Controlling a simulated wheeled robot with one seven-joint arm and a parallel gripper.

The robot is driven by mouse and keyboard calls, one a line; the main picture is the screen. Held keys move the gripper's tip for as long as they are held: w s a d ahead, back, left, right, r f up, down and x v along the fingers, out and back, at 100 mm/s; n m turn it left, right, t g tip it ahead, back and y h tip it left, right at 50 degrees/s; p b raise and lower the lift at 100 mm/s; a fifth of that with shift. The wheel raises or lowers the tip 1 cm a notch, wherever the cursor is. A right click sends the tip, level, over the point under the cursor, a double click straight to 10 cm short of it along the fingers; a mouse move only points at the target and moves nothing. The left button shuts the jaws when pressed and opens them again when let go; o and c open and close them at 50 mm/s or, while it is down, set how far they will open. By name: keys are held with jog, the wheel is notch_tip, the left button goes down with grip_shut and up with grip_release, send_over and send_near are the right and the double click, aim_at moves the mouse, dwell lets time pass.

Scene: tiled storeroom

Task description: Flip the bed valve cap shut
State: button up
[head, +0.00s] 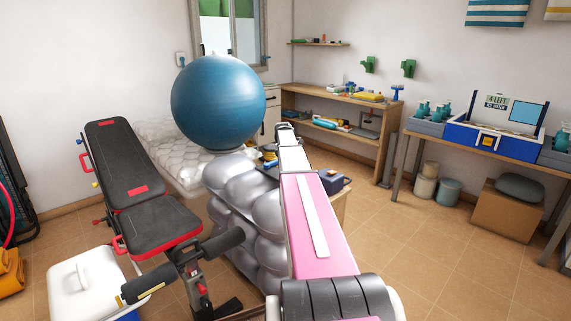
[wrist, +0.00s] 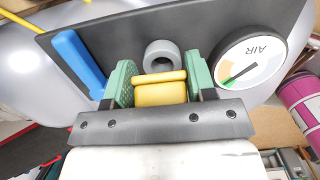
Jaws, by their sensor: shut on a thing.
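In the wrist view, my gripper (wrist: 158,84) has its two green-padded fingers on either side of a yellow cap (wrist: 160,92) and is shut on it. A grey ring-shaped valve opening (wrist: 161,55) shows just beyond the cap, uncovered. Both are at a dark panel (wrist: 135,28) on a silvery inflated surface. In the head view, my arm reaches forward beside the silver inflated bed (head: 242,205); the fingertips and cap cannot be made out there.
On the panel, a blue handle (wrist: 78,62) stands left of my fingers and a round AIR gauge (wrist: 250,55) is close on the right. A blue ball (head: 218,98) rests behind the bed's near end. A weight bench (head: 125,165) stands at left; tiled floor is open at right.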

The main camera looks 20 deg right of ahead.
jog(key=o, duration=1.2)
jog(key=r, duration=0.7)
jog(key=a+r, duration=0.1)
jog(key=r, duration=0.2)
jog(key=shift+s+r, duration=0.2)
jog(key=shift+r, duration=0.15)
